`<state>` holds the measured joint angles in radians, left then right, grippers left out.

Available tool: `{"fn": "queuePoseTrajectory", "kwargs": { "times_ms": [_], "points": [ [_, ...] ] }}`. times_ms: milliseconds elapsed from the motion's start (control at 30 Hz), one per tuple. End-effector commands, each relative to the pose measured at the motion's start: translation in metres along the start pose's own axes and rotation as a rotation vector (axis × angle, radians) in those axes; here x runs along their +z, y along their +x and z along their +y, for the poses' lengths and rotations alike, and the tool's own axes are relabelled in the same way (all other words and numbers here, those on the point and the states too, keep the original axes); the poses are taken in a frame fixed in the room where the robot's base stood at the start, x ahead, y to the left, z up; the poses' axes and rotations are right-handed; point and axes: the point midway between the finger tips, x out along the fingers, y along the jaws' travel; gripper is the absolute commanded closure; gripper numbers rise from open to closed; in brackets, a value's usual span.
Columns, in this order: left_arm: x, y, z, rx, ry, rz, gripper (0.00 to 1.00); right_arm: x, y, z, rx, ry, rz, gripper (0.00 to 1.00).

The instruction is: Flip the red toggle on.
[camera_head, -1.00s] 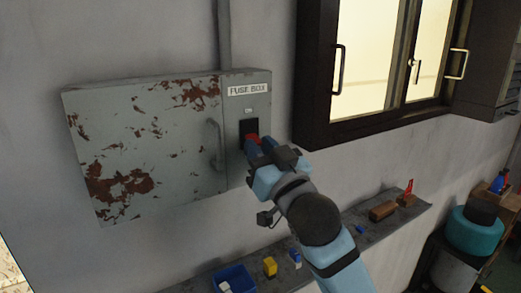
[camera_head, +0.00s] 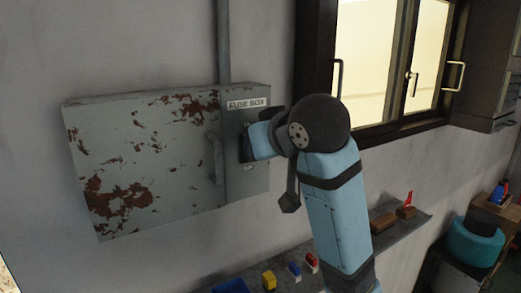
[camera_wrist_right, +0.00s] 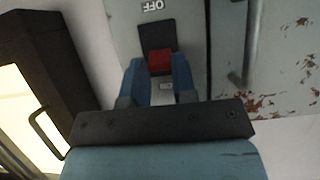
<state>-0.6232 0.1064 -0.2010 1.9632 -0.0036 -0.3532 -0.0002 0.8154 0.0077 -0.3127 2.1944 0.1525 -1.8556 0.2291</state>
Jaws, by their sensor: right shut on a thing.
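The red toggle (camera_wrist_right: 160,63) sits in a black slot (camera_wrist_right: 157,36) on the fuse box (camera_head: 135,160). In the right wrist view, which is upside down, it stands at the end of the slot away from the "OFF" label (camera_wrist_right: 153,6). My right gripper (camera_wrist_right: 158,72) is shut on the toggle, with one blue finger on each side. In the head view my right gripper (camera_head: 247,145) reaches the switch panel from the right and hides the toggle. My left gripper is not in view.
The fuse box door has a handle (camera_head: 212,158) just left of the switch panel. A dark-framed window (camera_head: 385,60) is to the right. A shelf (camera_head: 400,228) below holds several small items. A conduit (camera_head: 223,45) runs up the wall.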

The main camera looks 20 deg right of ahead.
Motion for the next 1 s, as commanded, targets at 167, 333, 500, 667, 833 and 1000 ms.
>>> {"fn": "queuePoseTrajectory", "kwargs": {
  "times_ms": [167,333,500,667,833,1000],
  "points": [
    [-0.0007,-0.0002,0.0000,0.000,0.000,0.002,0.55,-0.0037,0.0005,-0.0002,0.000,-0.001,-0.080,0.98],
    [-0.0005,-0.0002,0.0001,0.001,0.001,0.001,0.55,-0.0045,0.0011,-0.0001,0.000,0.000,-0.123,0.98],
    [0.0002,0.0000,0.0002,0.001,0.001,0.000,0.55,-0.0048,0.0012,-0.0002,0.000,0.000,-0.137,0.98],
    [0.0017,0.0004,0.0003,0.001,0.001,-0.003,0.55,-0.0045,0.0014,-0.0002,0.000,0.000,-0.139,0.98],
    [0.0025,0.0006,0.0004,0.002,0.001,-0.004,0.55,-0.0042,0.0015,-0.0002,0.000,0.000,-0.139,0.98],
    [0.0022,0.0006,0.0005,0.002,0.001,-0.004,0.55,-0.0046,0.0012,-0.0001,0.000,0.000,-0.137,0.49]
  ]
}}
